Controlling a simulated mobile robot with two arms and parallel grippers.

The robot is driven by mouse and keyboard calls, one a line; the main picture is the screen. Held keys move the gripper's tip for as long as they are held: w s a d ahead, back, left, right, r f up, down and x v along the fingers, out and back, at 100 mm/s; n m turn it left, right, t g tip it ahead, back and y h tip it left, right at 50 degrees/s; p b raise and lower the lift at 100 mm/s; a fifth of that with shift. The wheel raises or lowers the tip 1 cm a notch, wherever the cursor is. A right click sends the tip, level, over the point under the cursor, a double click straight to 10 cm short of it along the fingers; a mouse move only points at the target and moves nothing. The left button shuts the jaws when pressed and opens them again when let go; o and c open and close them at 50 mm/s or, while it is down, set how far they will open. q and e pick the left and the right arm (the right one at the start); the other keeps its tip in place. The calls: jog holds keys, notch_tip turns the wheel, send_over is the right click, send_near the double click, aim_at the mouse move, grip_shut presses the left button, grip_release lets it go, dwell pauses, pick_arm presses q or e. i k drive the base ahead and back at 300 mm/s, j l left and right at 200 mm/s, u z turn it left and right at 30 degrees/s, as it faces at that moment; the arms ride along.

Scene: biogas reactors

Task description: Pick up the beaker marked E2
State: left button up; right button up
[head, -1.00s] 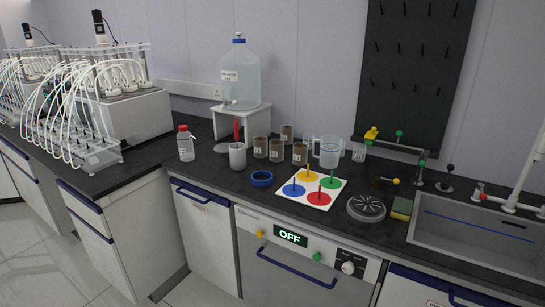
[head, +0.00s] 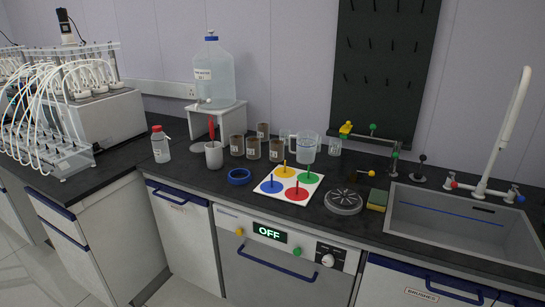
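Several small beakers with brown contents stand together on the dark bench: a left one (head: 237,144), a front one (head: 253,148), a right one (head: 276,150) and a back one (head: 263,130). They carry small pale labels, too small to read, so I cannot tell which is E2. A clear beaker (head: 334,147) with a label stands right of the clear measuring jug (head: 307,148). Another clear vessel is partly hidden behind the jug. Neither of my grippers is in view.
In front lie a blue ring (head: 239,176) and a white board with coloured discs and upright pegs (head: 260,194). A grey cup with a red-handled tool (head: 214,155) and a capped bottle (head: 160,145) stand left. A sink (head: 465,222) with a tall tap is right.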

aim_at(253, 145)
jog(key=i+j, duration=0.45)
jog(key=i, duration=0.15)
jog(key=i+j+z, duration=0.1)
jog(key=i+j, duration=0.35)
jog(key=i, duration=0.15)
